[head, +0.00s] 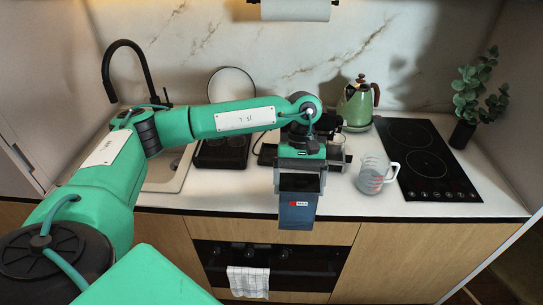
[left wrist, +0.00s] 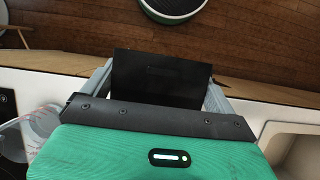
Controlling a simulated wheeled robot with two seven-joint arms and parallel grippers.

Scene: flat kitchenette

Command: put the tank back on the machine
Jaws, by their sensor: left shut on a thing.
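The tank (head: 297,213) is a dark blue-grey box with a small red and white label. My left gripper (head: 299,188) is shut on its upper part and holds it upright in front of the counter's front edge. In the left wrist view the tank's dark top (left wrist: 160,76) sits between the two grey fingers. The machine (head: 337,160) is a dark and silver appliance on the counter behind my gripper. My arm and gripper hide much of it. The tank is apart from the machine. My right gripper is not in view.
A glass measuring jug (head: 373,174) stands right of the machine, near a black hob (head: 425,160). A green kettle (head: 356,105) stands behind. A black rack (head: 222,151) and the sink (head: 165,172) are to the left. An oven with a towel (head: 248,282) is below.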

